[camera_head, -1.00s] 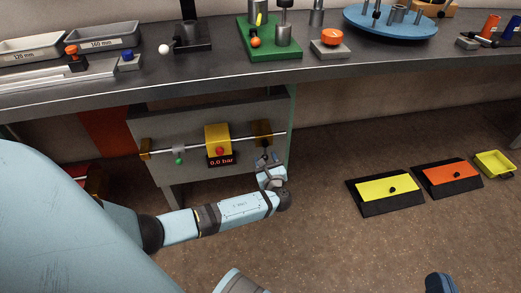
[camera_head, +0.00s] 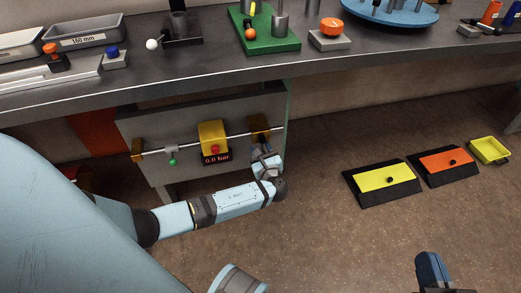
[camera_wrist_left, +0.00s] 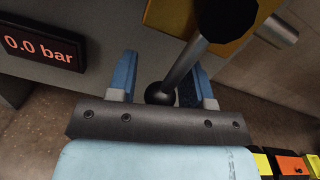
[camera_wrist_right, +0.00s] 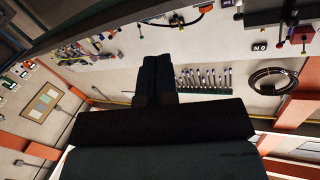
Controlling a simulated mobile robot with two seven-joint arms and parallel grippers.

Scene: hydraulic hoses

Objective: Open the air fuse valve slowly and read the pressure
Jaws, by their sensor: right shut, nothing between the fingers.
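The pressure display (camera_head: 217,158) reads 0.0 bar under a yellow block with a red button on the panel below the bench; the left wrist view shows the same reading (camera_wrist_left: 42,45). A brass valve block (camera_head: 259,124) sits to its right on the pipe. Its lever (camera_wrist_left: 185,66) ends in a black ball knob (camera_wrist_left: 160,94). My left gripper (camera_wrist_left: 160,82) is open, with its blue fingers on either side of the knob, which is closer to the right-hand finger. Contact cannot be told. My right gripper (camera_wrist_right: 158,62) is shut and empty, away from the panel.
A green knob (camera_head: 172,161) hangs from the pipe at the left of the panel. The bench (camera_head: 190,66) overhangs the panel. Yellow (camera_head: 384,177) and orange (camera_head: 447,163) topped pads and a yellow tray (camera_head: 490,149) lie on the floor at right. Floor between is clear.

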